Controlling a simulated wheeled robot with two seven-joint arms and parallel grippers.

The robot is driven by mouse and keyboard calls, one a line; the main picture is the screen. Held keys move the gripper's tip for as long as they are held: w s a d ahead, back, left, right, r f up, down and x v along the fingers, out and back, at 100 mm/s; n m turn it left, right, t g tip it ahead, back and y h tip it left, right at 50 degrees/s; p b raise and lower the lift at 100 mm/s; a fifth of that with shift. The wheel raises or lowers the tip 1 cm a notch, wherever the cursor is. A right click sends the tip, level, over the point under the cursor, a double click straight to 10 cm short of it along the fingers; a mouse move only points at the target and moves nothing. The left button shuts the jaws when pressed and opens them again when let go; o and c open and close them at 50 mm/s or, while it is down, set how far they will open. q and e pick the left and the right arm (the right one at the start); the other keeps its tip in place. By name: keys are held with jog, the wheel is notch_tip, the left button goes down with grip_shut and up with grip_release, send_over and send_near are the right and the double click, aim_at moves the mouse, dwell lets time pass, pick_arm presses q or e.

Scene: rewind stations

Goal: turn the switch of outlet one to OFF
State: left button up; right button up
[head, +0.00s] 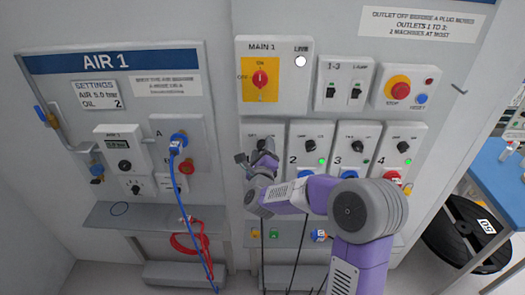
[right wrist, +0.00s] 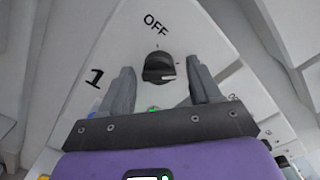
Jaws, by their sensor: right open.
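The outlet one panel (head: 252,129) is the leftmost of the lower row in the head view, mostly covered by my right gripper (head: 256,156). In the right wrist view its black switch knob (right wrist: 158,64) sits below the OFF label (right wrist: 155,25). A pale mark on the knob's lower edge lies toward the right, not toward OFF. My right gripper (right wrist: 160,68) is open, with one finger on each side of the knob and a visible gap to both. A green lamp (right wrist: 153,109) shows behind the gripper's palm. My left gripper is not in view.
Outlets two (head: 310,133), three (head: 358,134) and four (head: 400,135) stand close on the right. Above are the MAIN 1 switch (head: 260,78) and the red STOP button (head: 399,87). The AIR 1 board (head: 160,60) is left; cables hang below.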

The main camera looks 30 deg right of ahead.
jog(key=shift+c, duration=0.2)
jog(key=c, duration=1)
